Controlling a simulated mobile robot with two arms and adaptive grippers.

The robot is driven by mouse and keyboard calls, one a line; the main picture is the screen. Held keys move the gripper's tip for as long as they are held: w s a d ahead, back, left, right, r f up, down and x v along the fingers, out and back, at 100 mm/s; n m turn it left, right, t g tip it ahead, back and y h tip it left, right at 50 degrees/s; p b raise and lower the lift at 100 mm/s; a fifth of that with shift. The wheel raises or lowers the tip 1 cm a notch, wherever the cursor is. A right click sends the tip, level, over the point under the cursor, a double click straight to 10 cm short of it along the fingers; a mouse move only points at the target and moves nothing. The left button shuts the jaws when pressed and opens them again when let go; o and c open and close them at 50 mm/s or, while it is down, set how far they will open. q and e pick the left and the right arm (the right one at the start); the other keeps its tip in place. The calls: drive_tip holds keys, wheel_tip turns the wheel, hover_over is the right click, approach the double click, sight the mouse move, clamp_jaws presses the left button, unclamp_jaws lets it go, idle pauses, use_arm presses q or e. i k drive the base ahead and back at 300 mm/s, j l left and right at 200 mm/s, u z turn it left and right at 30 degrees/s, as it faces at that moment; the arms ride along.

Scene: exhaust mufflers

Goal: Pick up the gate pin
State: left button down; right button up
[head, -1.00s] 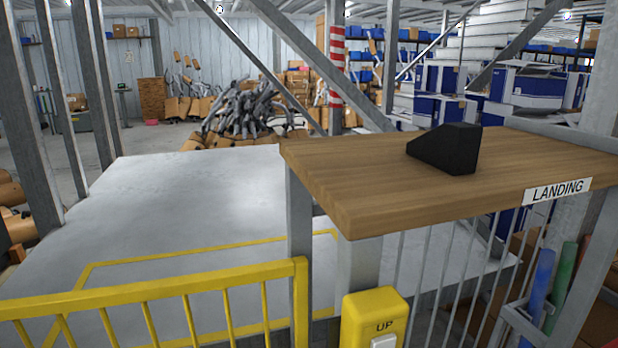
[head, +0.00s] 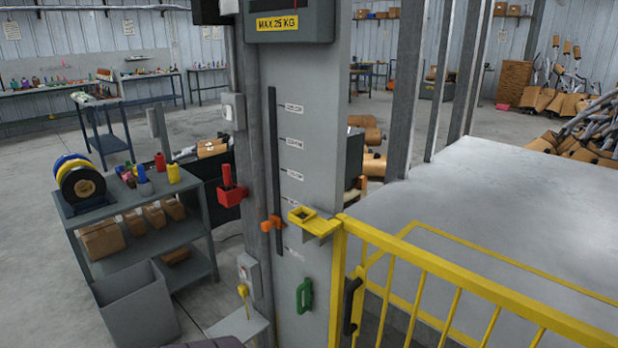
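A red T-shaped piece (head: 227,176) stands upright in a red holder (head: 231,194) on the left side of the grey column; it may be the gate pin, but I cannot tell for sure. A yellow-headed piece (head: 243,291) sits lower, by a small grey ledge, and its kind is unclear. The yellow gate (head: 455,272) stands at the right, and a yellow bracket with a square opening (head: 304,215) sits at its column end. Neither of my grippers is in view.
The grey column (head: 305,150) carries an orange pointer (head: 271,224) and a green handle (head: 304,296). A grey shelf cart (head: 150,205) with spools and bottles and a grey bin (head: 135,305) stand at left. Bare platform floor (head: 480,200) lies behind the gate.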

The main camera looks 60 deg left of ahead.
sight(226, 167)
drive_tip(key=u, duration=2.45)
